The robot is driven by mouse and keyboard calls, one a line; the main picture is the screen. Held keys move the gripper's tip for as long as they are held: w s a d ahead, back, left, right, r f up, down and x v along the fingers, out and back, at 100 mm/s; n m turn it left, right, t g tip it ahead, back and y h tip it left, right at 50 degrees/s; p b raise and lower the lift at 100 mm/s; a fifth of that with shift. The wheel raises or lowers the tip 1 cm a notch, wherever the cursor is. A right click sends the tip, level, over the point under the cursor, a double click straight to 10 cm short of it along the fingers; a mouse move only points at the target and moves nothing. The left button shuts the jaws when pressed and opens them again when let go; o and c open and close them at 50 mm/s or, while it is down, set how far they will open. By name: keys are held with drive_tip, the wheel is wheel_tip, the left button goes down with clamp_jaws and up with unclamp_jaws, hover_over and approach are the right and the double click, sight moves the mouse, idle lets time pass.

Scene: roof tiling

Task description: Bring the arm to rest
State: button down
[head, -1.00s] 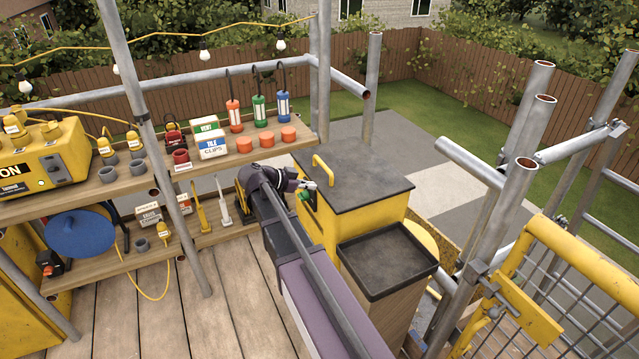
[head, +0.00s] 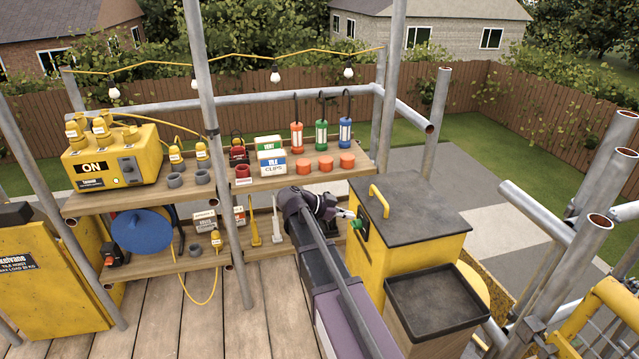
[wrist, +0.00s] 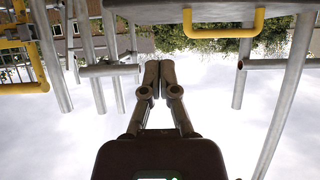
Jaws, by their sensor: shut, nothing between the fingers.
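My gripper (head: 345,213) is at the end of my outstretched arm, close to the front face of the yellow cabinet (head: 408,257) with the dark top. A green knob (head: 358,224) on that face is right by the fingertips; I cannot tell whether they touch it. In the wrist view my gripper (wrist: 160,66) has its two fingers together with nothing between them. That view is upside down, with the cabinet's yellow handle (wrist: 222,30) at its top.
A black-topped box (head: 437,300) stands in front of the cabinet. Shelves (head: 210,190) with lamps, tile clips and a yellow power unit (head: 112,158) are on the left. Scaffold poles (head: 212,150) rise around the deck. Planks (head: 170,320) at lower left are clear.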

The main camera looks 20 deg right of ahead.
drive_tip(key=shift+s, duration=0.1)
drive_tip(key=s+a+f+n+y+p, duration=0.1)
drive_tip(key=s+a+n+y+p, duration=0.3)
drive_tip(key=s+a+n+y, duration=0.2)
drive_tip(key=s+a+f+n+y+p, duration=0.1)
drive_tip(key=s+a+n+y+p, duration=0.3)
drive_tip(key=s+n, duration=0.7)
drive_tip(key=a+n+y, duration=0.1)
drive_tip(key=y, duration=0.1)
drive_tip(key=shift+s+a+y, duration=0.15)
drive_tip(key=shift+a+y, duration=0.15)
drive_tip(key=shift+a, duration=0.05)
drive_tip(key=shift+d, duration=0.1)
